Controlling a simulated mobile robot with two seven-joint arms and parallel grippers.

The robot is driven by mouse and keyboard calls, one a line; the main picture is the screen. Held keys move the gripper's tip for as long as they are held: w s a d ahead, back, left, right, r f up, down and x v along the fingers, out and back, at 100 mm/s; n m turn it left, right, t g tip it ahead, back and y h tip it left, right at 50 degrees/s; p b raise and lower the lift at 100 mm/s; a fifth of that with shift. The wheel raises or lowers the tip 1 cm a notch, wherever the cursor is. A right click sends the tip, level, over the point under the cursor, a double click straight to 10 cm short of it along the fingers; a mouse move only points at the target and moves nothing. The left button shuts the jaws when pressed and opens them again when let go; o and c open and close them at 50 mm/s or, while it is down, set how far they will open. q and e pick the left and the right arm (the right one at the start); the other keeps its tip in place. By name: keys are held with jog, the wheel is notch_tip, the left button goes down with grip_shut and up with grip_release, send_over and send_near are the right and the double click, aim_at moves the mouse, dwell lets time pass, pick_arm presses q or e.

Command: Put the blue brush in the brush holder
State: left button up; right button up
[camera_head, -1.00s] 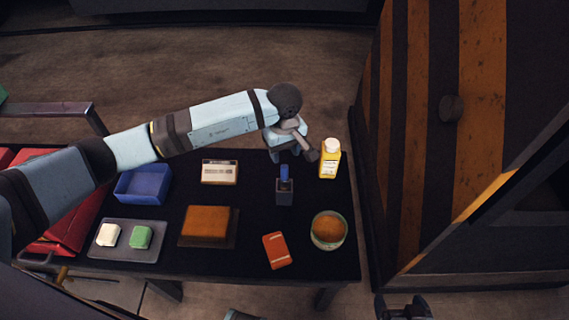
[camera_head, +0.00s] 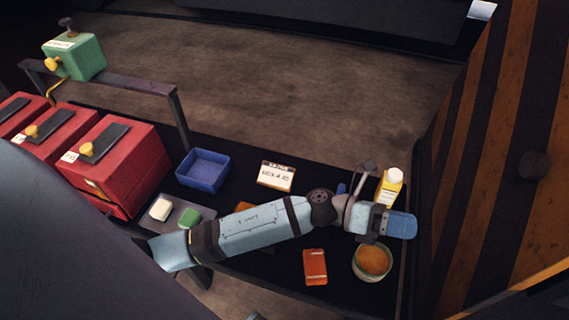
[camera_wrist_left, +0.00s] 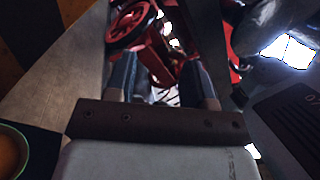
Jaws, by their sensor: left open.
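A small piece of blue (camera_head: 341,188), likely the top of the blue brush, shows behind my left arm's wrist in the head view. The dark brush holder is hidden behind my arm. My left gripper (camera_head: 404,225) is over the right part of the black table, between the yellow bottle and the bowl. In the left wrist view its two fingers (camera_wrist_left: 160,65) stand apart with nothing between them. It is apart from the brush and points away from it.
A yellow bottle (camera_head: 389,187) and an orange-filled bowl (camera_head: 371,262) stand close to my gripper. An orange packet (camera_head: 315,267), a labelled box (camera_head: 275,175) and a blue bin (camera_head: 203,170) are on the table. A striped cabinet (camera_head: 495,150) rises at the right.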

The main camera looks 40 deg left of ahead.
pick_arm(q)
jog(key=a+f+n+t+y, duration=0.4)
jog(key=a+n+t+y, duration=0.15)
jog(key=n, duration=0.75)
jog(key=a+f+n+t+y, duration=0.45)
jog(key=n+t+y, duration=0.2)
jog(key=n, duration=0.65)
jog(key=s+a+f+n+g+y, duration=0.5)
jog(key=s+a+f+n, duration=0.4)
jog(key=s+f+n, duration=0.3)
jog(key=shift+f+n+g, duration=0.3)
jog(key=shift+f+n, duration=0.3)
jog(key=shift+f, duration=0.25)
jog(key=shift+r, duration=0.1)
pick_arm(e)
jog(key=shift+r, duration=0.1)
pick_arm(q)
notch_tip(320, 180, up, 13)
jog(key=p, duration=1.4)
jog(key=shift+a, duration=0.4)
pick_arm(e)
notch_tip(320, 180, up, 13)
jog(key=shift+s+d, duration=0.2)
jog(key=shift+d, duration=0.2)
pick_arm(q)
jog(key=shift+s, duration=0.1)
